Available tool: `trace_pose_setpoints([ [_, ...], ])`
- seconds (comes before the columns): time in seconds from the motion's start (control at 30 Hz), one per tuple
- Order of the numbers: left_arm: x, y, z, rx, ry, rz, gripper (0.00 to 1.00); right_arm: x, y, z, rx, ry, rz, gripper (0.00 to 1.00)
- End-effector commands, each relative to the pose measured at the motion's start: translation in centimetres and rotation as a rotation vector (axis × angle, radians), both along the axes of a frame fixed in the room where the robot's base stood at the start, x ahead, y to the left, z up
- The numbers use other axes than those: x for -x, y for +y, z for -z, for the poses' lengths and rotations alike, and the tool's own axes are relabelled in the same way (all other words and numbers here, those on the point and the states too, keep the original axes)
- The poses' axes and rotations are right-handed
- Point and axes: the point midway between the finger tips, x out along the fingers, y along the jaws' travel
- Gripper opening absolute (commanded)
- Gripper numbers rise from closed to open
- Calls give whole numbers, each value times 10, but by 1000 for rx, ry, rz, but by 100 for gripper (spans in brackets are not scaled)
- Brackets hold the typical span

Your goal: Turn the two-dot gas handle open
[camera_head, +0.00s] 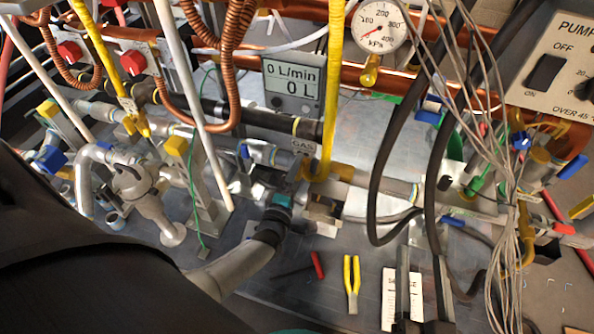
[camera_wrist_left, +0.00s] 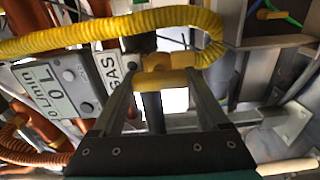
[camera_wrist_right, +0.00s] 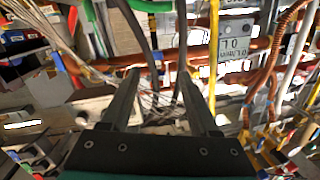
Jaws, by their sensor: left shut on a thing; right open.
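A yellow handle (camera_wrist_left: 165,78) sits beside the GAS label (camera_wrist_left: 108,68), where a yellow hose (camera_wrist_left: 110,25) meets the pipework. My left gripper (camera_wrist_left: 163,85) has its fingers on either side of this handle and is shut on it. In the head view my left gripper (camera_head: 296,190) is at the GAS label (camera_head: 303,147), and its fingers partly hide the handle. No dot marks can be made out on the handle. My right gripper (camera_head: 420,262) is open and empty above the bench; its parted fingers (camera_wrist_right: 160,75) also show in the right wrist view.
Black hoses (camera_head: 385,160) and a bundle of grey wires (camera_head: 500,150) hang near my right gripper. A flow meter (camera_head: 292,82), a pressure gauge (camera_head: 380,27) and a pump switch panel (camera_head: 555,70) stand behind. Yellow pliers (camera_head: 352,285) and a paper sheet (camera_head: 388,300) lie on the bench.

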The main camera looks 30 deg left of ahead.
Motion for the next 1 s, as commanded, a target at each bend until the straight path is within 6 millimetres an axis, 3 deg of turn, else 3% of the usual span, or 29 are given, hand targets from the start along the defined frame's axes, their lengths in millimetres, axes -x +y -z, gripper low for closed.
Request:
trace_pose_setpoints([
  [0.13, 0, 0, 0, -1, 1, 0, 22, 0, 0, 0, 0, -1, 1, 62],
  [0.17, 0, 0, 0, -2, 1, 0, 81, 0, 0, 0, -1, 0, 1, 62],
  [0.33, 0, 0, 0, -2, 1, 0, 100, 0, 0, 0, -2, -1, 2, 62],
  [0.67, 2, -1, 0, -2, 1, 0, 100, 0, 0, -1, -3, 4, 4, 62],
  [1.0, 27, -7, -1, -1, 2, 1, 100, -10, -9, 9, 96, 143, -5, 62],
])
